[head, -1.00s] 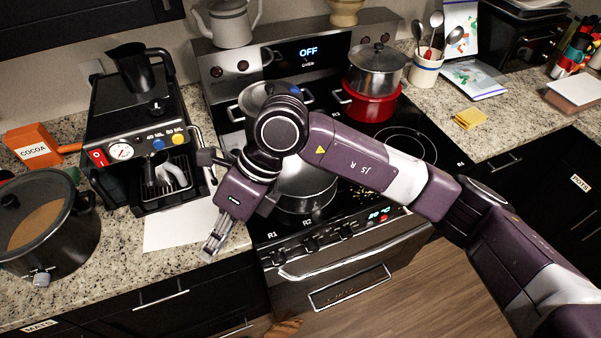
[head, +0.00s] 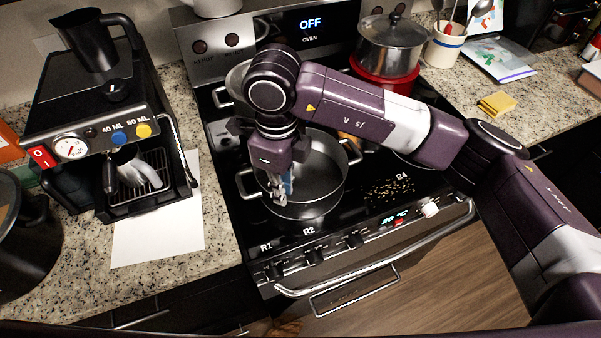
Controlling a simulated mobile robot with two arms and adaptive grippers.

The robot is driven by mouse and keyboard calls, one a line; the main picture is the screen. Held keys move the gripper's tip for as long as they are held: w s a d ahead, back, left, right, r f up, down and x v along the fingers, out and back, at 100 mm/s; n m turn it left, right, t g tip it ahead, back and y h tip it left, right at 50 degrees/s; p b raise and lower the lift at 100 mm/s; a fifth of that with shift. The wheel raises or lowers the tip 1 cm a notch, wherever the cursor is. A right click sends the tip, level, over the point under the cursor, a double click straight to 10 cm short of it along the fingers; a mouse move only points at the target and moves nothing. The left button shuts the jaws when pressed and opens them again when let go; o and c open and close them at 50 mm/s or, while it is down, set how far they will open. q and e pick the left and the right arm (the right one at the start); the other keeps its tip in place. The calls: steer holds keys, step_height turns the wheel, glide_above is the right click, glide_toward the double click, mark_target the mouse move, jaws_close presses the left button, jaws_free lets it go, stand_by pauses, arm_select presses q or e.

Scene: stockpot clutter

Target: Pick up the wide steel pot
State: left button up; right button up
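The wide steel pot (head: 325,178) is open and stands on the front left of the black stove top. One loop handle (head: 353,150) is at its right, and another (head: 242,184) is at its left. My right gripper (head: 282,196) points down at the left part of the pot, in front of its interior in the picture. Its fingers are small and overlap the pot, so I cannot tell whether they touch it or how far apart they are. My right wrist hides part of the pot's back left rim. My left gripper is not in view.
A lidded steel pot (head: 391,42) sits on a red pot (head: 390,82) at the back right. Another steel pot (head: 236,80) is partly hidden behind my arm. A coffee machine (head: 95,130) and white paper (head: 160,235) are left. Crumbs (head: 388,190) lie right of the pot.

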mark_target(284, 215)
steer(key=shift+w+f, duration=0.4)
steer(key=shift+f, duration=0.15)
steer(key=shift+w+f, duration=0.1)
steer(key=shift+f, duration=0.2)
steer(key=shift+s+f+p, duration=0.55)
steer(key=shift+f+p, duration=0.05)
steer(key=shift+f, duration=0.4)
steer(key=f+p, duration=0.2)
steer(key=f, duration=0.2)
steer(key=shift+w+a+f+p, duration=0.15)
steer(key=shift+w+f+p, duration=0.15)
steer(key=shift+w+p, duration=0.1)
steer(key=shift+f, duration=0.2)
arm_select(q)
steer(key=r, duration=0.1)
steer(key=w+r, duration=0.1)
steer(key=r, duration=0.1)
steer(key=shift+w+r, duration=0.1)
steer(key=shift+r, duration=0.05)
